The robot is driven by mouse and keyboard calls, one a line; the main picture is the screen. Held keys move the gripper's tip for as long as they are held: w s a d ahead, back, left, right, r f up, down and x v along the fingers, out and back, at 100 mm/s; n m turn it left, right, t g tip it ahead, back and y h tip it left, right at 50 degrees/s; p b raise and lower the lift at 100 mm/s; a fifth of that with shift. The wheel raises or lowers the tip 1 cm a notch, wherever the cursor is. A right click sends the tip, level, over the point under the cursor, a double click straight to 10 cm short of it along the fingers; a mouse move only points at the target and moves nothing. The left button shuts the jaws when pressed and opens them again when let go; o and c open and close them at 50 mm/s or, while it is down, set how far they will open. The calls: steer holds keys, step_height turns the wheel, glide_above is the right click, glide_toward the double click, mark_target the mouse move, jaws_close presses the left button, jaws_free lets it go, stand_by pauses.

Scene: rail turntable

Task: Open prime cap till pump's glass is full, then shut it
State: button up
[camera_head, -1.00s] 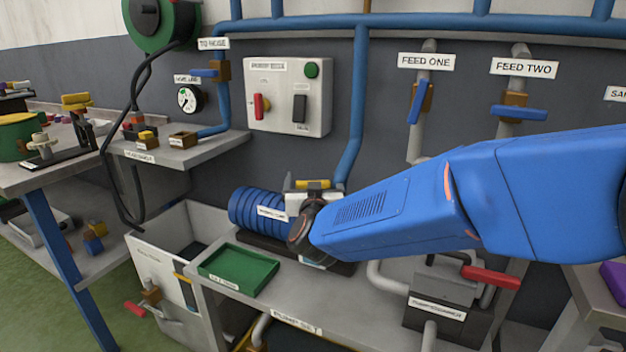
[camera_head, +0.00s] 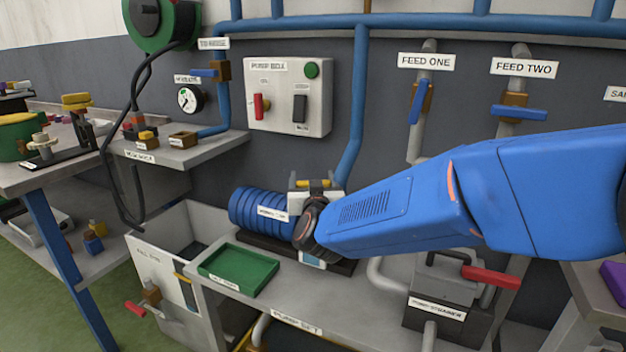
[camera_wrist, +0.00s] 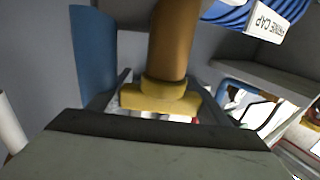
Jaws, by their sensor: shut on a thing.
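The pump, with a blue ribbed motor (camera_head: 262,207) and a pale body, stands on the bench. The yellow prime cap (camera_head: 313,183) is on top of it. In the wrist view the cap's wide yellow bar (camera_wrist: 160,98) sits between my fingers, with a brown stem beyond it. My gripper (camera_head: 316,187) is shut on the cap; it also shows in the wrist view (camera_wrist: 160,88). A pale blue patch, perhaps the glass (camera_head: 312,258), shows below my wrist, partly hidden; I cannot read its level. The prime cap label (camera_wrist: 264,20) appears upside down in the wrist view.
A green tray (camera_head: 238,270) lies on the bench left of the pump. A dark unit with a red handle (camera_head: 490,277) stands to the right, below my arm. The power box (camera_head: 289,95), pipes and blue-handled feed valves (camera_head: 420,101) are on the wall behind.

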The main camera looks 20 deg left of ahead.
mark_target(302, 182)
steer(key=shift+s+a+n+g+y, duration=0.15)
steer(key=shift+a+n+g+y, duration=0.05)
steer(key=shift+n+g+y, duration=0.75)
steer(key=shift+s+a+n+g+y, duration=0.2)
steer(key=shift+n+g+y, duration=0.55)
steer(key=shift+y, duration=0.45)
steer(key=shift+s+a+n+g+y, duration=0.1)
steer(key=shift+a+n+g+y, duration=0.1)
steer(key=shift+n+g+y, duration=0.65)
steer(key=shift+s+a+n+g+y, duration=0.15)
steer(key=shift+s+n+g+y, duration=0.1)
steer(key=shift+n+g+y, duration=0.65)
steer(key=shift+s+a+n+g+y, duration=0.1)
steer(key=shift+s+n+g+y, duration=0.25)
steer(key=shift+n+g, duration=0.65)
steer(key=shift+s+a+n+g+y, duration=0.15)
steer(key=shift+n+g+y, duration=0.5)
steer(key=shift+g, duration=0.6)
steer(key=shift+s+g, duration=0.1)
steer(key=shift+g, duration=0.2)
steer(key=o, duration=1.1)
steer(key=shift+c, duration=0.2)
steer(key=v, duration=1.2)
